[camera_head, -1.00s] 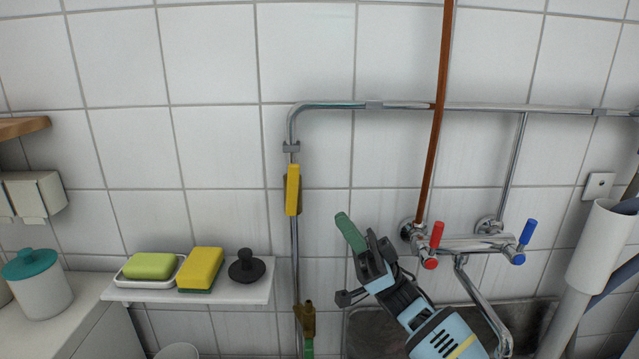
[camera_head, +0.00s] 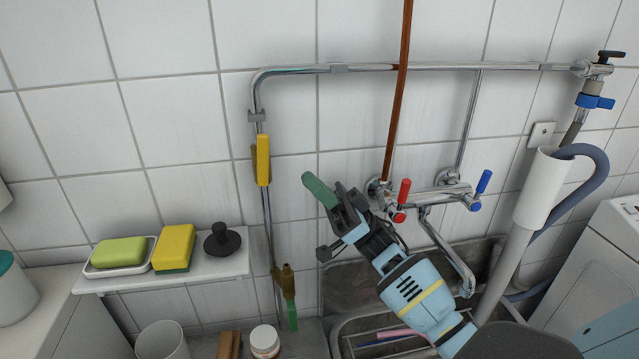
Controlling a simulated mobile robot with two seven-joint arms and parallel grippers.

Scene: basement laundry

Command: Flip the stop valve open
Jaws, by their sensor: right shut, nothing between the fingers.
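A valve with a yellow lever (camera_head: 263,160) sits on the vertical metal pipe at the left; the lever points up and down, along the pipe. Lower on the same pipe is a brass tap (camera_head: 287,280) with a green handle (camera_head: 292,315) hanging down. The frames do not label which is the stop valve. My right gripper (camera_head: 318,188), with green fingertips, is shut and empty. It appears right of the yellow lever and a little lower, apart from it in the picture; its distance from the wall is hard to tell. My left gripper is not in view.
A mixer tap with red (camera_head: 402,195) and blue (camera_head: 482,181) handles is right of my gripper, above a metal sink (camera_head: 340,285). A brown pipe (camera_head: 396,90) runs down to it. A shelf (camera_head: 225,268) holds a soap dish, sponge and black plug. A blue-handled valve (camera_head: 595,101) is far right.

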